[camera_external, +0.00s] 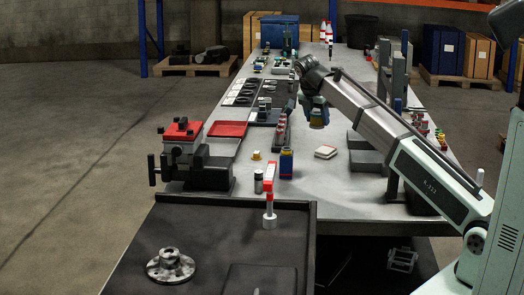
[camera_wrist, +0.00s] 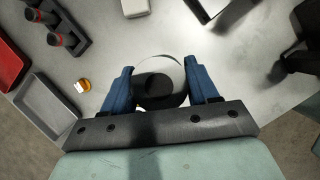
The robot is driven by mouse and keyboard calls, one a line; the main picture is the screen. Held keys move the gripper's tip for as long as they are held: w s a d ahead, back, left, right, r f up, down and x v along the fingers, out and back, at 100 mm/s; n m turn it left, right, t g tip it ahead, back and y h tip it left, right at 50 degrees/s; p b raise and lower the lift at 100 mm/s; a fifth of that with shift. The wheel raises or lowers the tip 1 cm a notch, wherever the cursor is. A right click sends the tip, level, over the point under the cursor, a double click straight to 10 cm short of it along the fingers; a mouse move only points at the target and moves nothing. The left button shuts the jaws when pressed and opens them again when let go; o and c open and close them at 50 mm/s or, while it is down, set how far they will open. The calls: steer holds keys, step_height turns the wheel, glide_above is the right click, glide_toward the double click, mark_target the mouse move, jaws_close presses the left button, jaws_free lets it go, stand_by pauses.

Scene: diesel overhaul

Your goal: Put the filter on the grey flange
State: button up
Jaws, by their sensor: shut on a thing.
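The grey flange (camera_external: 171,265), a round plate with a raised hub, lies on the dark bench at the front left. My gripper (camera_external: 318,108) is well away from it, above the long grey table. Its blue fingers are shut on the filter (camera_external: 317,118), a short round can that looks yellowish and dark in the external view. In the wrist view the filter (camera_wrist: 160,76) shows a pale round rim and a dark middle between the fingers. The flange does not show in the wrist view.
A red-and-white post (camera_external: 269,190), a small grey can (camera_external: 258,182) and a blue-and-yellow can (camera_external: 286,162) stand near the table's front edge. A black vise (camera_external: 208,172) is at the left. The dark bench (camera_external: 215,235) has bare room around the flange.

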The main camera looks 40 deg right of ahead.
step_height(320, 180, up, 14)
steer(key=shift+f, duration=0.15)
steer(key=a+n+t, duration=0.1)
steer(key=a+n, duration=0.2)
steer(key=a, duration=1.5)
steer(key=shift+w+a+n+y, duration=0.3)
steer(key=shift+w+a+y, duration=0.05)
steer(key=shift+w+y, duration=0.05)
steer(key=n+t+y, duration=0.2)
steer(key=n+y, duration=0.2)
steer(key=n, duration=1)
glide_above(164, 248)
steer(key=s, duration=0.1)
steer(key=shift+y, duration=0.3)
steer(key=shift+s+d+f, duration=0.1)
steer(key=shift+s+f, duration=0.05)
steer(key=shift+f, duration=2.35)
steer(key=shift+s+f, duration=0.1)
steer(key=shift+f, duration=2.45)
steer(key=shift+s+d+f, duration=0.1)
steer(key=shift+s+f, duration=0.05)
steer(key=shift+f, duration=2.35)
